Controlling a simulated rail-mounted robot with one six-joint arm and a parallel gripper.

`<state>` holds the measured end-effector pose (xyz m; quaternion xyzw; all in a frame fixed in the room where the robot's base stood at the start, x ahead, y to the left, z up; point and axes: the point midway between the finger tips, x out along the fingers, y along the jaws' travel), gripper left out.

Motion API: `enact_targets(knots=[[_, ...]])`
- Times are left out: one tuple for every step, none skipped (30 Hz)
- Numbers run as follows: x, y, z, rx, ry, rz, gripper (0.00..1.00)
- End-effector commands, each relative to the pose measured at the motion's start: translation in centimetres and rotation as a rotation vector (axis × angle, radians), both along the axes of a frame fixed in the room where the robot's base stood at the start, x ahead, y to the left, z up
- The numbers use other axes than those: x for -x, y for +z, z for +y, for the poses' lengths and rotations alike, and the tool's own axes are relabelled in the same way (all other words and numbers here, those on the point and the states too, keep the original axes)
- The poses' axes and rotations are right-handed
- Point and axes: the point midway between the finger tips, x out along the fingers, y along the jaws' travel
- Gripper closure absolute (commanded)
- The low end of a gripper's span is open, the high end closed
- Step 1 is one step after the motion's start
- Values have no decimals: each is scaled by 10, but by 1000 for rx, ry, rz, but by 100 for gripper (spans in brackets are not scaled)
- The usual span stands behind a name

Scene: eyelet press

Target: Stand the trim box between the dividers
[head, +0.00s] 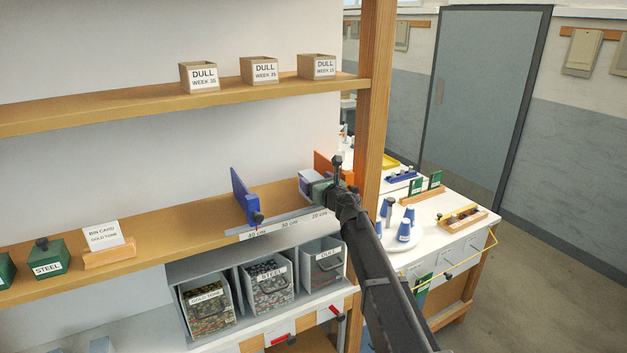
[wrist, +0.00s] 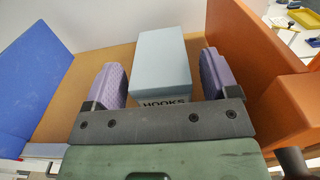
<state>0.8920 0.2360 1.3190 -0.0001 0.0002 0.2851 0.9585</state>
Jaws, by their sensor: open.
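A box with a pale blue-grey top (wrist: 160,60) and a white label reading HOOKS, partly hidden, stands on the wooden shelf. My gripper (wrist: 160,82) has its two purple fingers open, one on each side of the box, with a gap at the left finger and a narrower one at the right. The blue divider (wrist: 32,78) is to the left and the orange divider (wrist: 262,35) to the right. In the head view the blue divider (head: 241,196) and orange divider (head: 322,163) stand on the middle shelf; my gripper (head: 313,185) hides most of the box.
A scale strip (head: 285,224) with centimetre marks runs along the shelf's front edge. A wooden post (head: 374,110) stands close to my arm. Labelled bins (head: 265,285) sit below, and DULL boxes (head: 260,70) above.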

Motion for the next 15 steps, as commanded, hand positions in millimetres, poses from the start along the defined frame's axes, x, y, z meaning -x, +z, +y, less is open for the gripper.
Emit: enact_targets(knots=[[14, 0, -8, 0, -1, 0, 19], [21, 0, -12, 0, -1, 0, 19], [30, 0, -19, 0, -2, 0, 19], [38, 0, -23, 0, -2, 0, 19], [45, 0, -28, 0, -2, 0, 19], [54, 0, -34, 0, -2, 0, 19], [61, 0, -38, 0, -1, 0, 19], [67, 0, -42, 0, -1, 0, 19], [73, 0, -47, 0, -2, 0, 19], [77, 0, -49, 0, -2, 0, 19], [80, 0, -51, 0, -2, 0, 19], [82, 0, -53, 0, -1, 0, 19], [83, 0, -54, 0, -1, 0, 19], [84, 0, -54, 0, -1, 0, 19], [84, 0, -55, 0, 0, 0, 19]])
